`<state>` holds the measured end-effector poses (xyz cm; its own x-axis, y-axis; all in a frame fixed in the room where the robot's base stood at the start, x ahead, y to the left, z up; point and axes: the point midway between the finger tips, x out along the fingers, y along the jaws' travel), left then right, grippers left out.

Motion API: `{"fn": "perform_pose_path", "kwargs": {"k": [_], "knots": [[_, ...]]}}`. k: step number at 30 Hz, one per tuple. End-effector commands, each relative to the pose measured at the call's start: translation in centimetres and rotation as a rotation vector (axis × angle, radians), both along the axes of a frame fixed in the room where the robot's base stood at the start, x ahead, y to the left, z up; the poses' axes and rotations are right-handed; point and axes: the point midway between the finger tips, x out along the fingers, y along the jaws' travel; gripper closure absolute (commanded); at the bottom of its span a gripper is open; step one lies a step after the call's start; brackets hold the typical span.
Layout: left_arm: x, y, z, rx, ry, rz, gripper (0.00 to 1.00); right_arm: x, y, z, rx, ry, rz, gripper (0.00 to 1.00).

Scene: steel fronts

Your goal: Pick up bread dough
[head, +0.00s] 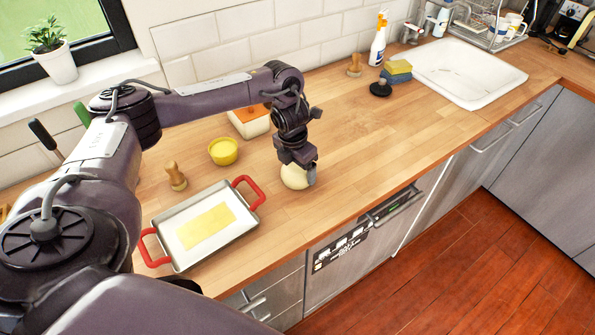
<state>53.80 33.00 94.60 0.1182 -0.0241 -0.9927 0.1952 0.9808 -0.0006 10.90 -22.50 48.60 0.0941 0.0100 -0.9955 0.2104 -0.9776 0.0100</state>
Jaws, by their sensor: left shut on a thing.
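The bread dough (292,177) is a pale cream ball at the counter's middle, just right of the baking tray. My left gripper (298,172) comes down over it from above and is shut on it. The fingers hide part of the dough's right side. I cannot tell whether the dough still touches the counter. My right gripper is not in view.
A white tray with red handles (186,262) holds a yellow sheet. A yellow bowl (223,152), a wooden stamp (176,177) and a lidded box (249,122) stand behind. The counter (385,140) right of the dough is clear up to the sink (468,75).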

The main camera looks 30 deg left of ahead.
Motion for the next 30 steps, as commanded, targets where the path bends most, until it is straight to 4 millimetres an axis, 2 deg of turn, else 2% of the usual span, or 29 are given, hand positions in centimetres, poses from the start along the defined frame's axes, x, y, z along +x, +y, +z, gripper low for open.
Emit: {"fn": "perform_pose_path", "kwargs": {"k": [3, 11, 17, 20, 23, 24, 30], "knots": [[0.1, 0.0, 0.0, 0.0, -0.002, 0.001, 0.51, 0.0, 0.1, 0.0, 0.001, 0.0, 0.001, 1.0], [0.1, 0.0, 0.2, -0.001, -0.003, 0.001, 0.52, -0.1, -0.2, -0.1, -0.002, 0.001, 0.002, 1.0], [0.1, 0.0, 1.7, -0.001, -0.004, 0.0, 0.52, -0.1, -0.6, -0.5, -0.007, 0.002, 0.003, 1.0], [0.2, 0.0, 3.6, 0.001, -0.007, -0.001, 0.52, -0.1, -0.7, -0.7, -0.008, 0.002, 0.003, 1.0], [0.3, 0.0, 6.6, 0.001, -0.01, -0.001, 0.52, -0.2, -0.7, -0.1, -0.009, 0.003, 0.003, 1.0], [0.3, 0.1, 8.2, 0.002, -0.01, -0.001, 0.52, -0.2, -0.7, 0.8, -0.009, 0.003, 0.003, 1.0], [0.2, 0.0, 13.6, 0.002, -0.009, -0.001, 0.52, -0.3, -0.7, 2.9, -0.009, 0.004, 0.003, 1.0]]}}
